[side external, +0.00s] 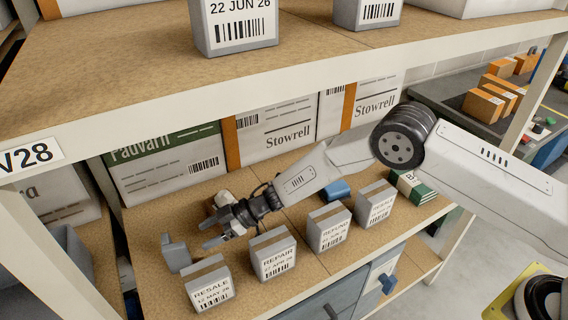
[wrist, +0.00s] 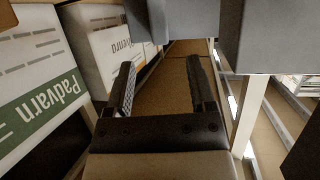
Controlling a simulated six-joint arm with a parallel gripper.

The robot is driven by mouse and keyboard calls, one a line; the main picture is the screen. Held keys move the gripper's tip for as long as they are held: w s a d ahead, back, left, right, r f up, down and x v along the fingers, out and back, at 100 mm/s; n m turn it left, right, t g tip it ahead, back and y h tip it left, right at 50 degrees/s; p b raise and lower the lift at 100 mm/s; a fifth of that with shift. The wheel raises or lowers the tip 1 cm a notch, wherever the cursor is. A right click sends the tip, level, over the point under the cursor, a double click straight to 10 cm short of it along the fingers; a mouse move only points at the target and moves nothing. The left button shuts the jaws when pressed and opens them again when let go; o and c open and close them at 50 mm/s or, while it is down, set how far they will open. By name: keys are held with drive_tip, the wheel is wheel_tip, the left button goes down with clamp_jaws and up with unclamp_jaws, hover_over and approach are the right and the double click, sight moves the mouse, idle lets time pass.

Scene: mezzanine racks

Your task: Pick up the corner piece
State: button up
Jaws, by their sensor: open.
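The grey corner piece (side external: 177,257), an angled bracket shape, stands on the brown shelf board (side external: 160,218) at the left in the side view. My gripper (side external: 206,236) is to the right of it, apart from it, with its jaws open and pointing toward it. In the wrist view the two dark fingers of my gripper (wrist: 162,80) are wide apart with only brown board between them. Grey surfaces cross the top of the wrist view beyond the fingers; I cannot tell for sure which is the corner piece.
Grey labelled boxes stand along the front edge: RESALE (side external: 208,287), REPAIR (side external: 273,256), REFUND (side external: 328,228) and another (side external: 375,204). Large cartons (side external: 168,164) line the back. The upper shelf (side external: 120,65) hangs over the work. A blue object (side external: 338,190) lies behind the boxes.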

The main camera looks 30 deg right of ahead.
sight(183, 247)
drive_tip(key=shift+x, duration=0.8)
drive_tip(key=shift+a, duration=0.1)
drive_tip(key=shift+x, duration=2.85)
clamp_jaws()
